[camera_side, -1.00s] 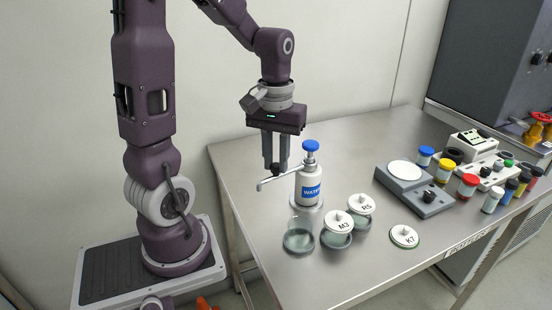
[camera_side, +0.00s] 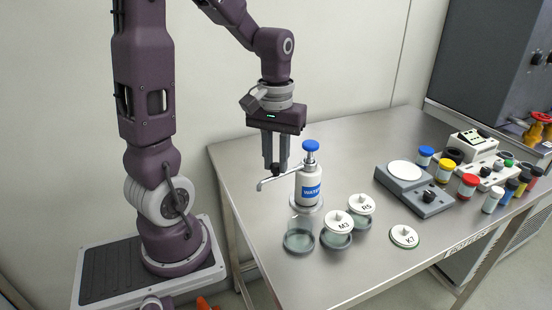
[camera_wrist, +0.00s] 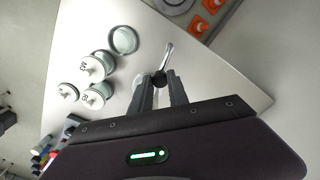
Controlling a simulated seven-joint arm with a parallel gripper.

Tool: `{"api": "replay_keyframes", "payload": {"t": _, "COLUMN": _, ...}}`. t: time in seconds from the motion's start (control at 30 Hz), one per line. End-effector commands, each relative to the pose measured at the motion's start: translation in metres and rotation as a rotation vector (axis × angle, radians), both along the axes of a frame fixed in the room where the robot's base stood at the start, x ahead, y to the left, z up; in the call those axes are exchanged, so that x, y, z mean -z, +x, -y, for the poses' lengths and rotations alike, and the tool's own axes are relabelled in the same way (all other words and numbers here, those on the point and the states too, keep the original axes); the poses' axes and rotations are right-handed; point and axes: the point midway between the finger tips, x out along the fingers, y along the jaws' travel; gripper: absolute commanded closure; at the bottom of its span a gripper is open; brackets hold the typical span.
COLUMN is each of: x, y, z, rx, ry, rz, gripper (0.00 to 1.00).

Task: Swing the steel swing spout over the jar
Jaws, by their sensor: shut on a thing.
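The steel swing spout (camera_side: 283,180) reaches left from the white bottle marked WATER (camera_side: 310,188), which has a blue top. It also shows in the wrist view (camera_wrist: 168,54). My gripper (camera_side: 276,168) points down and is shut on the dark knob (camera_wrist: 159,79) on the spout. The open glass jar (camera_side: 299,240) stands on the bench in front of the bottle; in the wrist view the jar (camera_wrist: 124,40) lies left of the spout. The spout's tip is off to the side of the jar, not above it. My fingers hide much of the bottle in the wrist view.
A scale (camera_side: 413,190) and several coloured-lid jars stand at the right. The bench's left edge is near the spout.

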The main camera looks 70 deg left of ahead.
Motion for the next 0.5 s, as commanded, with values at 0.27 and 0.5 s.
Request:
{"api": "replay_keyframes", "payload": {"t": 0.27, "x": -0.0007, "y": 0.0004, "z": 0.0001, "rx": -0.003, "ry": 0.001, "rz": 0.002, "gripper": 1.00}}
{"api": "replay_keyframes", "payload": {"t": 0.5, "x": -0.0008, "y": 0.0018, "z": 0.0062, "rx": -0.062, "ry": 0.001, "rz": 0.002, "gripper": 1.00}}
